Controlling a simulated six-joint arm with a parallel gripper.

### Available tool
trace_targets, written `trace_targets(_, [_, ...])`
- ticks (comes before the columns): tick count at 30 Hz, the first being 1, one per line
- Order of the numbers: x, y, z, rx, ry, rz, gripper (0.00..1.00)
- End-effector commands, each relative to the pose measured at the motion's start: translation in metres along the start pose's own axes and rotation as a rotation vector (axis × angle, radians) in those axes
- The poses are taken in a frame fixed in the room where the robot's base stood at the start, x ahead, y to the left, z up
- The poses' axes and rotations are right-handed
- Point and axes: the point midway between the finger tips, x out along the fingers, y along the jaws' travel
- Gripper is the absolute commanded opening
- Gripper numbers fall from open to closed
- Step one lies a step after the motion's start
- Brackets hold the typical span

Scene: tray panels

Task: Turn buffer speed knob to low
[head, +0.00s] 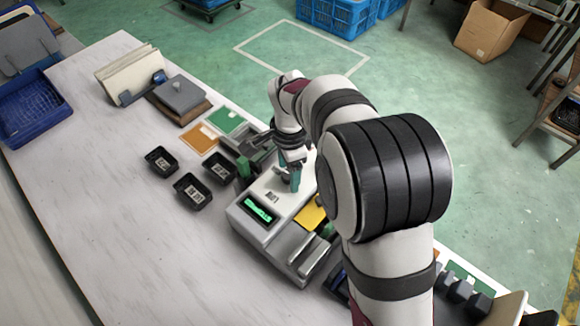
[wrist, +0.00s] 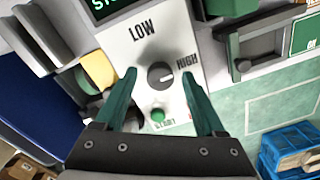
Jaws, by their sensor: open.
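The buffer speed knob (wrist: 158,72) is a dark round knob on a white panel in the wrist view. Its light pointer mark appears to face right, toward the HIGH label (wrist: 187,61). The LOW label (wrist: 142,30) is above and left of the knob. My gripper (wrist: 158,78) is open, with one green finger on each side of the knob and visible gaps between. In the head view my gripper (head: 291,180) is over the white machine (head: 245,222), and the knob cannot be made out there.
A green START button (wrist: 157,115) sits below the knob between my fingers. A lit green display (head: 260,208) is on the machine. A yellow part (head: 311,214) is beside the panel.

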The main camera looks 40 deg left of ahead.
Motion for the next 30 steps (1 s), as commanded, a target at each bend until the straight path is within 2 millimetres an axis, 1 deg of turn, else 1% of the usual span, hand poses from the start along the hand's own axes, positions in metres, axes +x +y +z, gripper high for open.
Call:
trace_targets(6, [0.0006, -0.0001, -0.0001, 0.000, 0.000, 0.000, 0.72])
trace_targets(7, [0.0005, -0.0001, -0.0001, 0.000, 0.000, 0.000, 0.70])
trace_targets(11, [0.0003, -0.0001, -0.0001, 0.000, 0.000, -0.001, 0.47])
trace_targets(12, [0.0003, -0.0001, -0.0001, 0.000, 0.000, -0.001, 0.39])
trace_targets(14, [0.0002, -0.0001, -0.0002, 0.000, 0.000, -0.001, 0.29])
trace_targets(15, [0.0002, -0.0002, -0.0002, 0.000, 0.000, -0.001, 0.21])
trace_targets(17, [0.0001, -0.0002, -0.0002, -0.001, 0.000, -0.001, 0.11])
trace_targets(18, [0.0001, -0.0002, -0.0002, -0.001, 0.000, -0.001, 0.03])
trace_targets(19, [0.0001, -0.0002, -0.0002, -0.001, 0.000, -0.001, 0.00])
trace_targets(26, [-0.0001, -0.0002, -0.0002, -0.009, 0.000, -0.001, 0.00])
trace_targets(30, [-0.0001, -0.0002, -0.0004, -0.046, -0.001, -0.001, 0.00])
